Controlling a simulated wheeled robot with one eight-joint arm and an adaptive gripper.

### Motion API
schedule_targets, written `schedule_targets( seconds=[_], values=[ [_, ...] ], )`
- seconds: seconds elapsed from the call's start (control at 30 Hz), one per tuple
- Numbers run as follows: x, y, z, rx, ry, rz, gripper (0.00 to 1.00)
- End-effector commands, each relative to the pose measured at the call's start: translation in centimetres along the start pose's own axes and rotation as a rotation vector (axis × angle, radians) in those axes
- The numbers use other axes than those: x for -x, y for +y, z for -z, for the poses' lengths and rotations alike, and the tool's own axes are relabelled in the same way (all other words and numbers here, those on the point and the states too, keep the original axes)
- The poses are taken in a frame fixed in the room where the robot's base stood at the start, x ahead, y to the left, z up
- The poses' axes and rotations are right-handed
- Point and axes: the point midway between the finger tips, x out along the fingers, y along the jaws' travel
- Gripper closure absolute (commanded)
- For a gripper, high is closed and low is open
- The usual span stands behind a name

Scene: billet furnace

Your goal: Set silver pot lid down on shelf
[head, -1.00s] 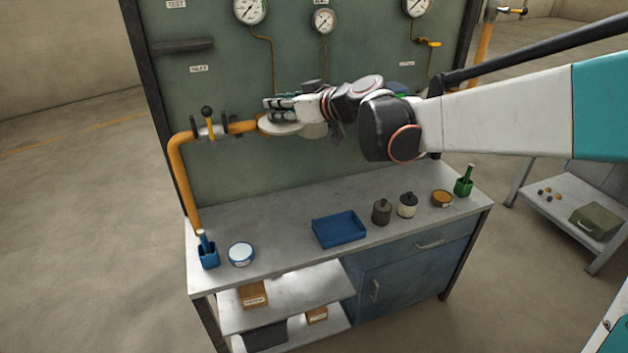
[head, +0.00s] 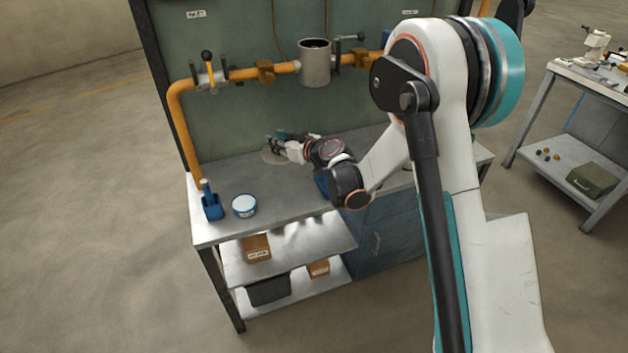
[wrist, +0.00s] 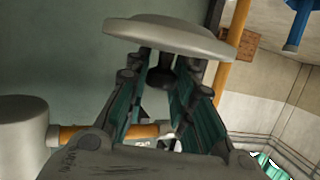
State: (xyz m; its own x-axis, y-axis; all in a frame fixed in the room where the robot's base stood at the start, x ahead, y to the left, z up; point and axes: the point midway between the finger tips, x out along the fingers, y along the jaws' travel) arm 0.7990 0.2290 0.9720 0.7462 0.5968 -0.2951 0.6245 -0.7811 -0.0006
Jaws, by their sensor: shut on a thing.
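The silver pot lid (head: 272,157) is a flat grey disc, partly hidden behind my gripper (head: 284,147) in the head view. The wrist view shows the lid (wrist: 170,36) crosswise beyond my fingertips (wrist: 165,75), with its dark knob (wrist: 160,77) between them. My gripper is shut on that knob. The lid is over or close to the back of the workbench top (head: 222,178), below the pipe; I cannot tell whether it touches. Lower shelves (head: 235,265) show under the bench's left half.
An open grey pot (head: 314,66) sits in the orange pipe line (head: 180,120) above the bench. A blue brush holder (head: 211,207) and a white-blue tin (head: 244,206) stand at the left front. A blue tray (head: 321,182) is mostly hidden by my arm. Boxes (head: 256,247) occupy the lower shelves.

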Motion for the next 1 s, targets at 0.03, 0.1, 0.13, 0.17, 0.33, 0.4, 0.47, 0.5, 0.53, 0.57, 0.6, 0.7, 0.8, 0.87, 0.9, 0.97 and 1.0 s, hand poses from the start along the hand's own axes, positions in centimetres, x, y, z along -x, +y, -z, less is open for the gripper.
schedule_targets(
  seconds=[0.03, 0.1, 0.13, 0.17, 0.33, 0.4, 0.47, 0.5, 0.53, 0.57, 0.6, 0.7, 0.8, 0.87, 0.9, 0.97, 1.0],
  values=[
    [-0.5, 0.0, -1.6, 0.000, 0.000, 0.000, 1.00],
    [-1.1, 0.0, -3.3, 0.000, 0.000, 0.000, 1.00],
    [-1.2, 0.0, -4.0, 0.000, 0.000, 0.000, 1.00],
    [-1.5, 0.0, -4.7, 0.000, 0.000, 0.000, 1.00],
    [-2.7, 0.0, -8.7, 0.000, 0.000, 0.000, 1.00],
    [-3.1, 0.0, -10.1, 0.000, 0.000, 0.000, 1.00],
    [-3.5, 0.0, -11.1, 0.000, 0.000, 0.000, 1.00],
    [-3.6, 0.0, -11.6, 0.000, 0.000, 0.000, 1.00],
    [-3.7, 0.0, -11.9, 0.000, 0.000, 0.000, 1.00],
    [-3.8, 0.0, -12.2, 0.000, 0.000, 0.000, 1.00],
    [-3.9, 0.0, -12.4, 0.000, 0.000, 0.000, 1.00],
    [-4.0, 0.0, -12.8, 0.000, 0.000, 0.000, 1.00],
    [-4.2, 0.0, -13.5, 0.000, 0.000, 0.000, 1.00],
    [-4.4, 0.0, -14.3, 0.000, 0.000, 0.000, 1.00],
    [-4.6, 0.0, -14.9, 0.000, 0.000, 0.000, 1.00],
    [-4.9, 0.0, -15.9, 0.000, 0.000, 0.000, 1.00],
    [-5.1, 0.1, -16.4, 0.000, 0.000, 0.000, 1.00]
  ],
)
